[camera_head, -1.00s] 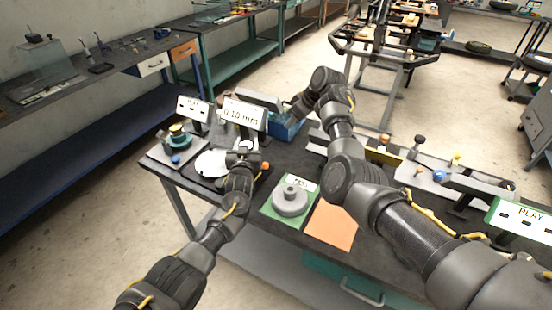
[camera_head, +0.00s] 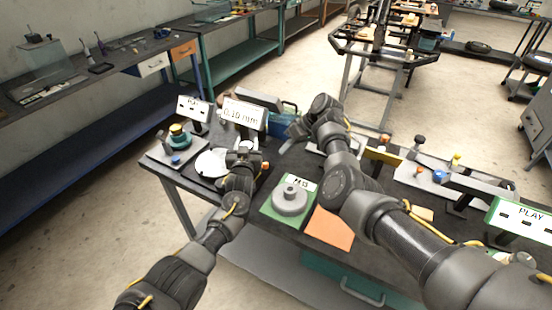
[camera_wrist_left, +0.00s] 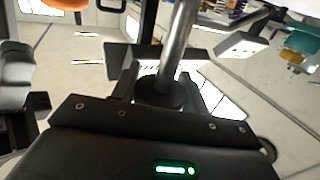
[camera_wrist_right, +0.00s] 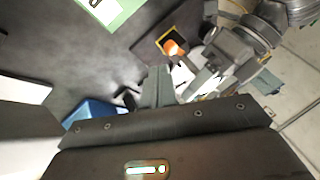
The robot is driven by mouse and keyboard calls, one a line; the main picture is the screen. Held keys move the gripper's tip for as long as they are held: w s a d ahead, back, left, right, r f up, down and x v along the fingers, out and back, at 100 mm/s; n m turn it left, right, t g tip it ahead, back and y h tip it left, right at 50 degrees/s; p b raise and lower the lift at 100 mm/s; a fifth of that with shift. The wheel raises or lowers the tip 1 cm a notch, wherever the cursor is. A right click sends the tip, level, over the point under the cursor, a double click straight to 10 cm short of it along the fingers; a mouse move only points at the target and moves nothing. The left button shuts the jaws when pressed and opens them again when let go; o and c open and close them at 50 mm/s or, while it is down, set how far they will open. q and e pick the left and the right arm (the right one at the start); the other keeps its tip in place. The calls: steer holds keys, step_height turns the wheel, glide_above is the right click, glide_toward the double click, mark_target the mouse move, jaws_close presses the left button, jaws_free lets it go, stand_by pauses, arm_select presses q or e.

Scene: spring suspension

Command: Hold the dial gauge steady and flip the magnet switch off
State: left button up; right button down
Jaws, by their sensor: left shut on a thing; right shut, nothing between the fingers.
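My left gripper (camera_wrist_left: 160,92) is shut on a dark round part at the foot of a grey metal post (camera_wrist_left: 180,40), apparently part of the dial gauge stand. In the head view this gripper (camera_head: 243,155) is over the left of the bench, in front of a display reading about 0.10 mm (camera_head: 243,114). An orange knob (camera_wrist_right: 172,47), likely the magnet switch, sits on a dark yellow-edged block in the right wrist view; it also shows in the head view (camera_head: 266,165). My right gripper (camera_wrist_right: 158,75) is shut and empty, its tips close below the knob in that picture, contact unclear.
A blue bin (camera_head: 282,122) stands behind the grippers. A grey disc part (camera_head: 290,199) on a green mat and an orange mat (camera_head: 330,226) lie at the bench front. A fixture with coloured knobs (camera_head: 437,176) is to the right.

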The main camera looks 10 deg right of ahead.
steer(key=shift+x, duration=3.1)
steer(key=shift+s+a, duration=0.15)
steer(key=shift+s, duration=0.25)
steer(key=shift+s+a, duration=0.1)
steer(key=shift+s, duration=0.4)
steer(key=shift+s+a, duration=0.2)
steer(key=shift+s, duration=0.3)
steer(key=shift+s+a, duration=0.25)
steer(key=shift+s, duration=0.2)
steer(key=shift+s, duration=0.2)
steer(key=shift+s, duration=0.65)
steer(key=shift+r, duration=0.1)
